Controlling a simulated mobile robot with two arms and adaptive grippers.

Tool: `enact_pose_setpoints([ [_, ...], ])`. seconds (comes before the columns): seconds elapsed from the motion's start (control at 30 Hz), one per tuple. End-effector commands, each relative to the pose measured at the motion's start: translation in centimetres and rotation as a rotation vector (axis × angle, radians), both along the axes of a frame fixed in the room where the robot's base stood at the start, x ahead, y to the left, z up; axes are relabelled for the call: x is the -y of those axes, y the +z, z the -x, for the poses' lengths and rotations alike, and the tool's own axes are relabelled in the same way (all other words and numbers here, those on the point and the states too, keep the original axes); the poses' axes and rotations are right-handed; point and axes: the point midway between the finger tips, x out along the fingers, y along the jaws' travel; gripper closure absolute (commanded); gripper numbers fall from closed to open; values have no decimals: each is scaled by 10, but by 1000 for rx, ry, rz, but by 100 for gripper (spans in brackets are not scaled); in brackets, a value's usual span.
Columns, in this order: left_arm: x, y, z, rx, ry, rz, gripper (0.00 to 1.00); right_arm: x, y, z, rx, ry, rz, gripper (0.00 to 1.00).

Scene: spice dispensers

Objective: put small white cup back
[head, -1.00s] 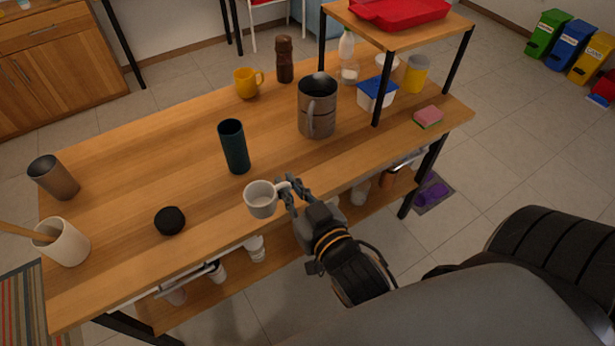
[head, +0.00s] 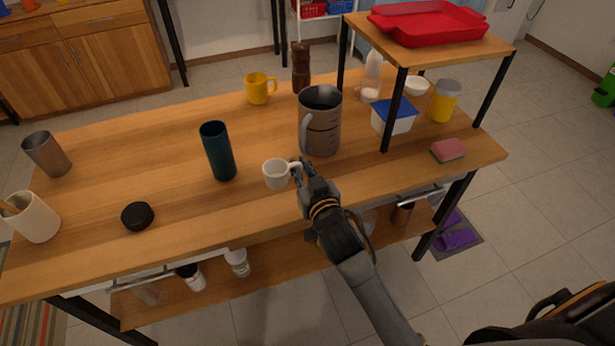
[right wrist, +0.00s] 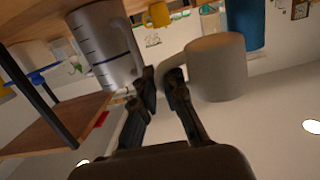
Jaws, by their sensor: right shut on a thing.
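The small white cup (head: 277,174) is at my right gripper (head: 303,170), which is shut on its handle over the front half of the wooden table. The cup looks upright in the head view; whether it touches the tabletop I cannot tell. In the right wrist view the cup (right wrist: 216,68) is large, to the right of my fingertips (right wrist: 160,82). The metal measuring jug (head: 320,122) stands just behind the gripper and also shows in the right wrist view (right wrist: 103,45). My left gripper is not in view.
A dark green tumbler (head: 218,152) stands left of the cup, and a black lid (head: 137,216) lies nearer the front left. A yellow mug (head: 259,89) and a brown grinder (head: 301,68) are behind. A raised shelf (head: 432,48) with a red tray is at right. The front middle is clear.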

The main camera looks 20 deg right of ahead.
Motion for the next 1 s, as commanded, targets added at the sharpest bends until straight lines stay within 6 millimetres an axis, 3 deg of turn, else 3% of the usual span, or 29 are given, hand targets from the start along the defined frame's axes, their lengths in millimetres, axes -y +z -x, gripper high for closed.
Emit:
enact_pose_setpoints([
  [0.1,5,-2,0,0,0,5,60,12,-25,-17,-3,-1,3,100],
  [0.3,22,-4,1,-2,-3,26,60,23,-49,-34,1,-1,0,100],
  [0.47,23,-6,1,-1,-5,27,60,29,-60,-41,0,-1,1,100],
  [0.63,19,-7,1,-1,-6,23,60,28,-85,-41,-2,-1,-2,100],
  [1.0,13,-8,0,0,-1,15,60,28,-91,-40,1,0,-1,100],
])
